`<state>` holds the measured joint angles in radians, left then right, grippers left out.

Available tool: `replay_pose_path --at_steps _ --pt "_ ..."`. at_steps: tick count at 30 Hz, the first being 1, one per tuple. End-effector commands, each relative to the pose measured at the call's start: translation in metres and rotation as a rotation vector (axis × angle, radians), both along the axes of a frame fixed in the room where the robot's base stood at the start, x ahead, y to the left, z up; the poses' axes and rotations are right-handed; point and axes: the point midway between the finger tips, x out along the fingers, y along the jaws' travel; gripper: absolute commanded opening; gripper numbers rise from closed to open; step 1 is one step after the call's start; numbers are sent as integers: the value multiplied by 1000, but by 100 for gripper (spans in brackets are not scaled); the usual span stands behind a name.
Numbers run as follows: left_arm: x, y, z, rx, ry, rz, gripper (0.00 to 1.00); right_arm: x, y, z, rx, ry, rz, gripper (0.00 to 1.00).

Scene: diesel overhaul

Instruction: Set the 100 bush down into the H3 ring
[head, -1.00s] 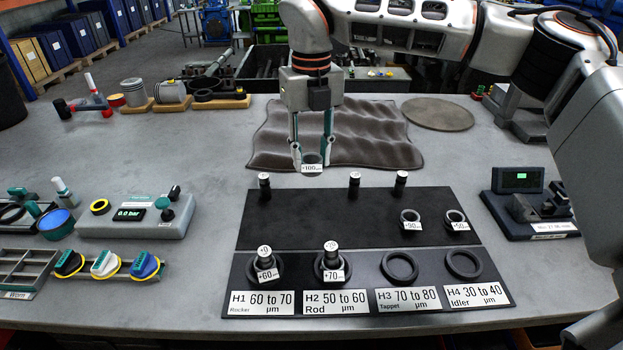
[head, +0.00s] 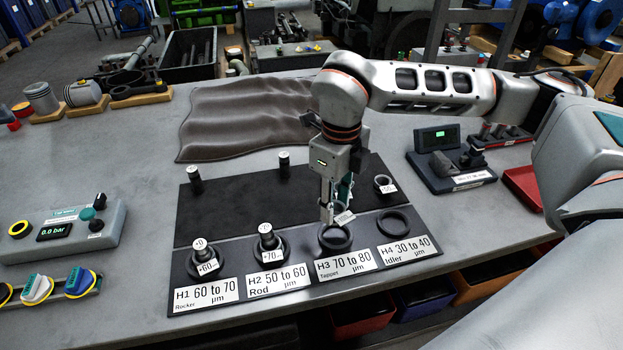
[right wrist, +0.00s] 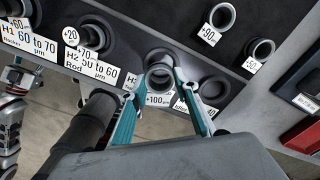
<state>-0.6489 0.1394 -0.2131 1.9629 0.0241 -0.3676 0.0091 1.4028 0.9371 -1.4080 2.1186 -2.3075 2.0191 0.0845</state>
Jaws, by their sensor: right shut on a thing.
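The 100 bush, a small grey ring with a +100 tag, shows in the right wrist view (right wrist: 159,78). My right gripper (head: 335,212) is shut on it, with teal fingers on either side. In the head view the fingers largely hide the bush; its tilted tag (head: 344,218) shows. The H3 ring (head: 335,248), a black ring behind the H3 70 to 80 Tappet label (head: 346,264), lies directly under the fingertips. I cannot tell whether the bush touches the ring. Part of what looks like my left gripper (right wrist: 14,85) shows at the right wrist view's left edge.
The H1 ring (head: 192,270) and H2 ring (head: 258,254) hold tagged bushes with black plugs standing in them. The H4 ring (head: 394,232) is empty. A spare bush (head: 384,184) lies behind it. Two black plugs (head: 195,180) stand at the back. A gauge (head: 450,165) is right.

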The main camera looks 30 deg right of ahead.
Motion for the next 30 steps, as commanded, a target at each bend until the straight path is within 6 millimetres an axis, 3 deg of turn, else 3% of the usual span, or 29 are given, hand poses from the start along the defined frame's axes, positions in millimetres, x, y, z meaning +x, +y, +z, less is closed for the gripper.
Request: replay_pose_path --at_steps 11,30 --pt "0 0 -6 0 1 0 50 -6 -4 -11 -2 -5 13 8" --pt "-3 1 -36 1 11 1 50 -6 -3 -51 -1 -4 12 8"
